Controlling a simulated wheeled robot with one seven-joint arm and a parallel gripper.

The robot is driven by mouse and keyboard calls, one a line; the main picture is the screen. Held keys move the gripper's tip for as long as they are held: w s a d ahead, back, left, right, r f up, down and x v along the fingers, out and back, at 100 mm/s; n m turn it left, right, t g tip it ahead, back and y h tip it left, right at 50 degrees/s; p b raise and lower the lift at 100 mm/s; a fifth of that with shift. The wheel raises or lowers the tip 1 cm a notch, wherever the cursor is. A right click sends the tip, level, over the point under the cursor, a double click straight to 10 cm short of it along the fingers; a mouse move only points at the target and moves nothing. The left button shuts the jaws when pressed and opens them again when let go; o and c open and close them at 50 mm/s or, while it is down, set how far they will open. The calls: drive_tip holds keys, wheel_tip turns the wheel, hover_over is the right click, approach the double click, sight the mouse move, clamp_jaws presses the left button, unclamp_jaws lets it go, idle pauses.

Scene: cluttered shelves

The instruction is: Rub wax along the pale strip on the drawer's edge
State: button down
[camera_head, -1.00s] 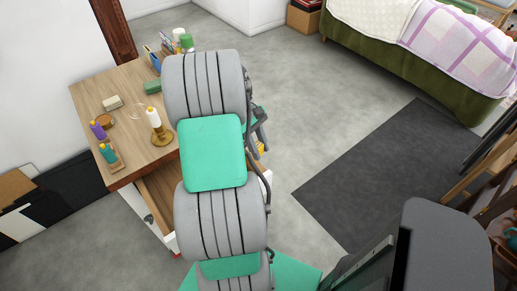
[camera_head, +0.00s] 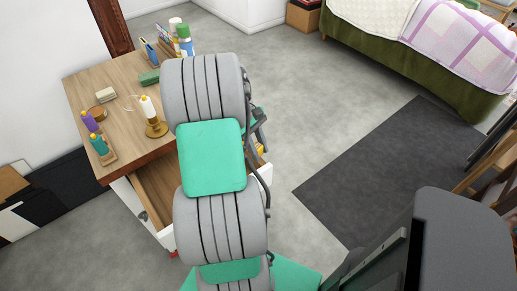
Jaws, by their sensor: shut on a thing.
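The wooden desk (camera_head: 115,80) stands at the left, with its drawer (camera_head: 158,190) pulled out below the top. The drawer's inside is bare wood where it shows, and a white edge (camera_head: 264,173) shows at its right, beyond my arm. My arm passes over the drawer and hides most of it, so I cannot pick out the pale strip for certain. My gripper is hidden behind my arm, and so is whatever it holds. I see no loose wax. A white candle with a yellow top (camera_head: 148,106) stands upright in a brass holder (camera_head: 156,128) on the desk.
A dark mat (camera_head: 390,170) lies on open floor at the right. A bed (camera_head: 400,50) stands behind.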

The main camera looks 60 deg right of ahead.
drive_tip(key=shift+f, duration=0.65)
idle(0.3)
drive_tip(key=shift+w+d+r+p, duration=0.3)
drive_tip(key=shift+w+p, duration=0.2)
drive_tip(key=shift+w, duration=0.1)
drive_tip(key=shift+w+d+f+p, duration=0.15)
drive_tip(key=shift+w+d+p, duration=0.15)
drive_tip(key=shift+w+p, duration=0.25)
drive_tip(key=shift+w+d+f+p, duration=0.1)
drive_tip(key=shift+w+d+p, duration=0.2)
drive_tip(key=shift+w, duration=0.35)
drive_tip(key=shift+s+a+f, duration=0.1)
drive_tip(key=shift+s+a+p, duration=0.45)
drive_tip(key=shift+s+p, duration=0.05)
drive_tip(key=shift+s, duration=0.4)
drive_tip(key=shift+s+a+p, duration=0.4)
drive_tip(key=shift+s+p, duration=0.05)
drive_tip(key=shift+s, duration=0.4)
drive_tip(key=shift+r, duration=0.2)
